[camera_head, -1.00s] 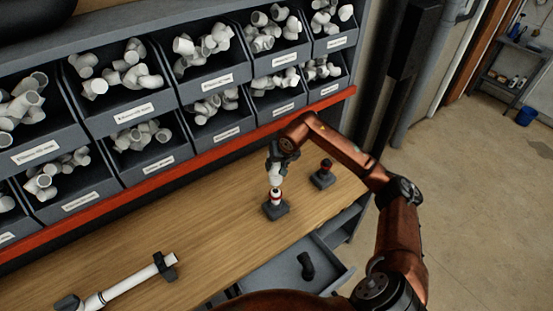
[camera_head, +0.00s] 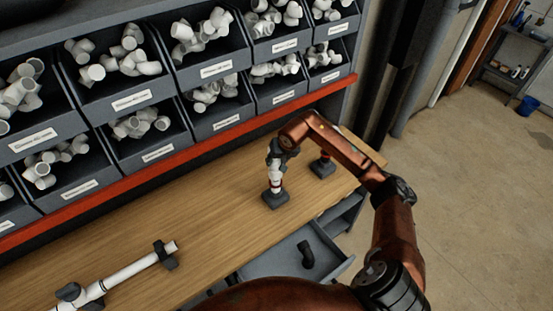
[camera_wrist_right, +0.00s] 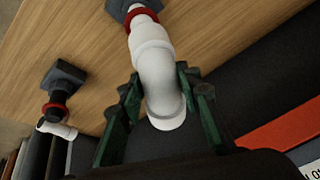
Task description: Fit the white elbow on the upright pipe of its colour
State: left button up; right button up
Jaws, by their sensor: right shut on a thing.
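My right gripper (camera_head: 277,160) is shut on the white elbow (camera_wrist_right: 160,80), with a dark green finger on each side of it in the wrist view. In the head view the elbow (camera_head: 274,174) is on top of the white upright pipe, with no clear gap. A red ring (camera_wrist_right: 141,18) shows below the elbow's collar, above the dark base (camera_head: 275,199). The pipe itself is mostly hidden, so I cannot tell how deep the elbow sits. My left gripper is not in view.
A black upright pipe (camera_wrist_right: 55,98) with a red ring stands nearby; a white piece (camera_wrist_right: 58,130) shows at its end. A dark fitting (camera_head: 306,256) lies in the open drawer (camera_head: 267,268). A clamped white pipe (camera_head: 130,270) lies left. Bins (camera_head: 135,97) of white fittings line the back.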

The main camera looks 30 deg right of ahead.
jog(key=shift+f+b, duration=0.3)
jog(key=shift+f, duration=0.75)
jog(key=shift+f+b, duration=1.15)
jog(key=shift+f, duration=0.05)
jog(key=o, duration=1.3)
jog(key=v, duration=1.2)
jog(key=shift+d, duration=0.1)
